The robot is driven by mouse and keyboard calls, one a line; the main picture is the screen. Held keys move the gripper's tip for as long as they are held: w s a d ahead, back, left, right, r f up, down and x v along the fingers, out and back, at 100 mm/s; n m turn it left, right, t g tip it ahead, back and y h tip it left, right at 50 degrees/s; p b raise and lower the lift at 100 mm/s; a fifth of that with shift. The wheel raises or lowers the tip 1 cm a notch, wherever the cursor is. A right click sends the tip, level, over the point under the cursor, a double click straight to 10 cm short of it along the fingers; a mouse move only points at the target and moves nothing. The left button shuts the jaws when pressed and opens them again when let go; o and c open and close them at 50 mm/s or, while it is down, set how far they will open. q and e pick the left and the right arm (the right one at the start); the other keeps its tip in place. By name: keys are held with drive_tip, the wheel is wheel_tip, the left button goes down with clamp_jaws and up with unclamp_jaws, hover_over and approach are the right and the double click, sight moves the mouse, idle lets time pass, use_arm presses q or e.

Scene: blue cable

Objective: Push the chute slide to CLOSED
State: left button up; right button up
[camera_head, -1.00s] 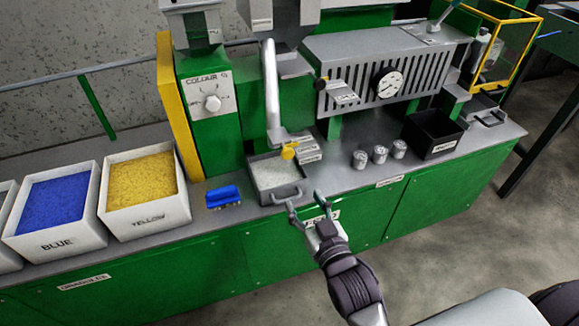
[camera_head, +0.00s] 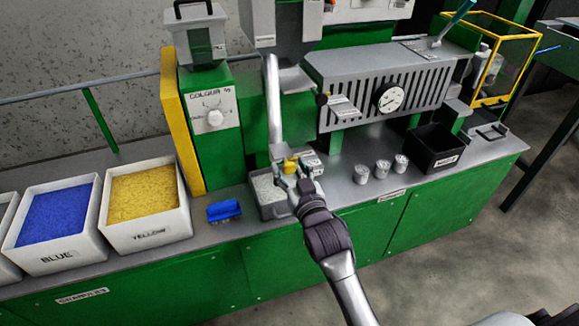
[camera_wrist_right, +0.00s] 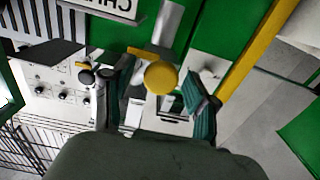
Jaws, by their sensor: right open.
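The chute (camera_head: 273,105) is a grey pipe that comes down the front of the green machine. At its lower end is the slide with a yellow knob (camera_head: 291,165). The knob shows large in the right wrist view (camera_wrist_right: 161,78), between the two fingers. My right gripper (camera_head: 291,172) is open around or just short of the knob; I cannot tell whether the fingers touch it. The small label by the slide (camera_head: 310,160) is too small to read and partly covered by the gripper. My left gripper is not in view.
A grey tray of pale granules (camera_head: 266,188) sits below the chute, partly hidden by my right gripper. Several metal cups (camera_head: 382,167) and a black bin (camera_head: 434,147) are to the right.

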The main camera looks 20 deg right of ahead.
sight(284, 156)
drive_tip(key=shift+w, duration=0.25)
clamp_jaws()
drive_tip(key=w, duration=0.4)
drive_tip(key=shift+w+a, duration=0.1)
drive_tip(key=shift+w, duration=0.05)
drive_tip(key=shift+r, duration=0.1)
